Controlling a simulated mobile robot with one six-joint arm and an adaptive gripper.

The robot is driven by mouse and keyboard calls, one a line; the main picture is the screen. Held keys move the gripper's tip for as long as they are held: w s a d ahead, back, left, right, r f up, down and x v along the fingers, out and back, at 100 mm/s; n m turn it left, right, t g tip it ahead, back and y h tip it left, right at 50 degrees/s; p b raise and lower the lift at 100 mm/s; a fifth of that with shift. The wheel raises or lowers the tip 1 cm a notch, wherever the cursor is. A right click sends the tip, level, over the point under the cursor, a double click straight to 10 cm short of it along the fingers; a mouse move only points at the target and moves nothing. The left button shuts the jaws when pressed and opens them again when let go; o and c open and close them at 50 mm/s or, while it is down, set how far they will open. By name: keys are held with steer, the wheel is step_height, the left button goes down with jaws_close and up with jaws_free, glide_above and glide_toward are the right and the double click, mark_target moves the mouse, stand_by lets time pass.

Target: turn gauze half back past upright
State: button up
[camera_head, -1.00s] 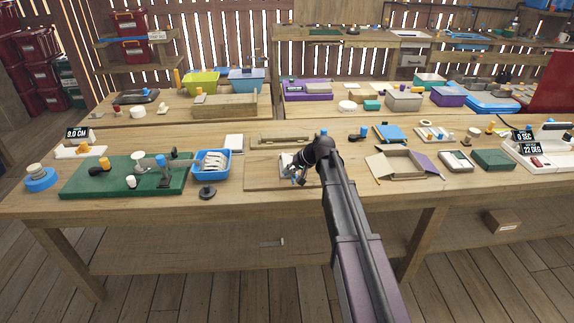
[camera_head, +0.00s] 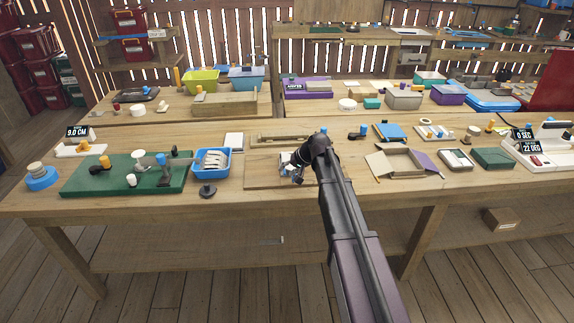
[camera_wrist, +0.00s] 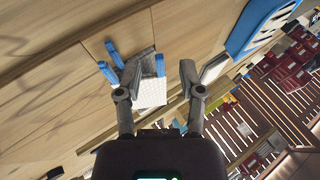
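In the wrist view a small grey piece (camera_wrist: 141,66) with blue tabs (camera_wrist: 112,53) and a white gridded face (camera_wrist: 152,93) lies by the wooden surface. I take the white gridded part to be the gauze half, but its hinge and tilt are not clear. My gripper (camera_wrist: 161,68) has its two fingers spread, one on each side of a blue tab. The left finger overlaps the grey piece, and contact cannot be told. In the head view my gripper (camera_head: 296,172) is over a thin wooden board (camera_head: 262,178), and my arm hides part of the piece.
A blue bin with white contents (camera_head: 211,163) and a green board with several fittings (camera_head: 120,175) stand left. A black knob (camera_head: 208,191) sits near the front edge. An open cardboard box (camera_head: 398,164) stands right. Bare tabletop shows in front of the board.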

steer(key=shift+r, duration=0.15)
steer(key=shift+p+v, duration=1.4)
steer(key=shift+v, duration=0.3)
steer(key=shift+r+h+p, duration=0.35)
steer(key=shift+h+p, duration=0.35)
steer(key=shift+p, duration=0.25)
steer(key=shift+r+n+h+p, duration=0.3)
steer(key=shift+h+p, duration=0.45)
steer(key=shift+h, duration=0.5)
steer(key=shift+r+n+h+p, duration=0.3)
steer(key=shift+h+p, duration=0.4)
steer(key=shift+h, duration=0.55)
jaws_close()
